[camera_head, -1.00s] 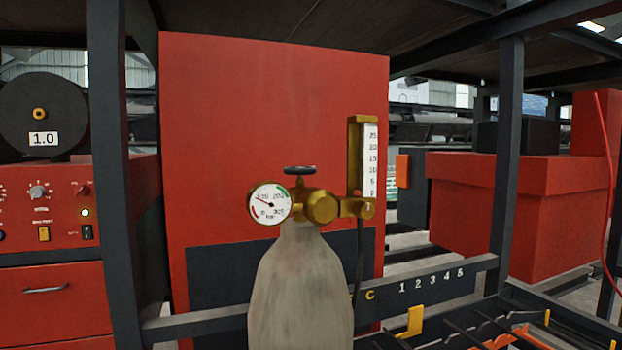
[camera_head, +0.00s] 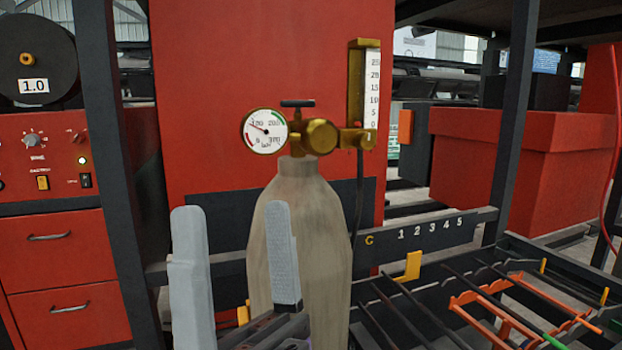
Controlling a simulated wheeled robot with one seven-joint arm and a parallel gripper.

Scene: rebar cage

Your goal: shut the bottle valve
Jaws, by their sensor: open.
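The grey gas bottle (camera_head: 325,220) stands upright in front of a red cabinet. On its top is a brass regulator (camera_head: 320,136) with a round pressure gauge (camera_head: 265,131) on its left. The dark valve handwheel (camera_head: 298,104) sits on a short stem above the bottle neck, seen nearly edge-on. My gripper (camera_head: 233,228) is at the bottom, with its two pale fingers pointing up and spread apart, empty. The right finger covers part of the bottle's left side; the fingertips are well below the handwheel.
A brass flow meter (camera_head: 357,90) with a white scale rises right of the regulator, and a dark hose (camera_head: 358,195) hangs below it. A dark post (camera_head: 115,180) stands at left. A rack with rods and orange brackets (camera_head: 500,320) lies at lower right.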

